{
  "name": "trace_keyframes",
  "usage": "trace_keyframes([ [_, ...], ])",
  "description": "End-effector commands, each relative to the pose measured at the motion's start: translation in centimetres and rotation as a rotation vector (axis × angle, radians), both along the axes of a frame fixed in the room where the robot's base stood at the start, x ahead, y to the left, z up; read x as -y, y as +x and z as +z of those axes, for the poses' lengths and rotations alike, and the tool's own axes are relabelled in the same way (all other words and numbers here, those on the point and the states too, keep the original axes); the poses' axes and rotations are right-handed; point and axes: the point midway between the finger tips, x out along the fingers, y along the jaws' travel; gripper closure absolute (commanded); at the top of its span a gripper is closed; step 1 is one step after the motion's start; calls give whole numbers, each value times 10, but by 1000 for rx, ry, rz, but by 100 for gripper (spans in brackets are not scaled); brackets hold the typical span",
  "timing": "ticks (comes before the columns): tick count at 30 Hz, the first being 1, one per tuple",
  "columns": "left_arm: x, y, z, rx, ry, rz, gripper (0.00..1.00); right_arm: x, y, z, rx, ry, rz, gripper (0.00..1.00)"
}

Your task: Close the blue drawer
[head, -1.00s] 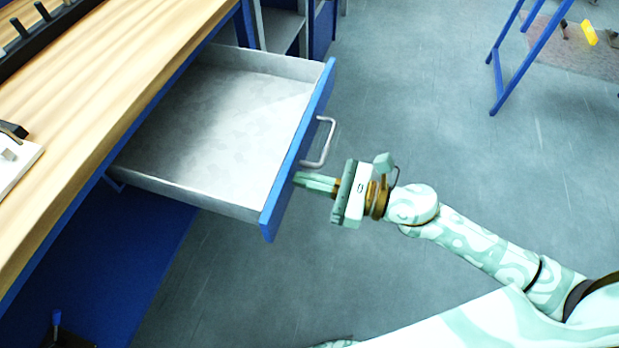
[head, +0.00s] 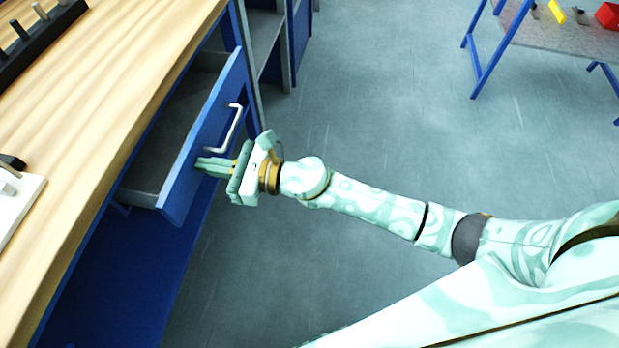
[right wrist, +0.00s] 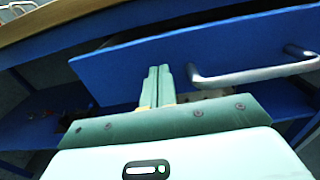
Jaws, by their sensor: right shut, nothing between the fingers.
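The blue drawer (head: 206,138) sits under the wooden workbench and is partly open, its grey inside showing between the front and the bench edge. Its silver bar handle (head: 230,129) is on the front panel. My right gripper (head: 200,165) is shut and empty, its fingertips at the drawer front just below the handle in the head view. In the right wrist view the shut fingers (right wrist: 158,72) point at the blue front, left of the handle (right wrist: 250,76). They appear to touch the panel. My left gripper is not in view.
The wooden benchtop (head: 110,90) carries a black rack (head: 40,40) and a white board (head: 15,205) at its left. A blue-legged table (head: 560,35) with a yellow and a red object stands at the back right. The grey floor between is open.

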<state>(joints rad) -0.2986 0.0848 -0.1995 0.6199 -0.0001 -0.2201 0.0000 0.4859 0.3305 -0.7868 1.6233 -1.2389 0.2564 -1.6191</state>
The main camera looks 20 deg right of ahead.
Motion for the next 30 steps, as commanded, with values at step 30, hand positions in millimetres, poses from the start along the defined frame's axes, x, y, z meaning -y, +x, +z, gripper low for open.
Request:
trace_keyframes([
  [30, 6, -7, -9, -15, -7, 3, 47, -66, 46, 3, 6, 3, -3, 100],
])
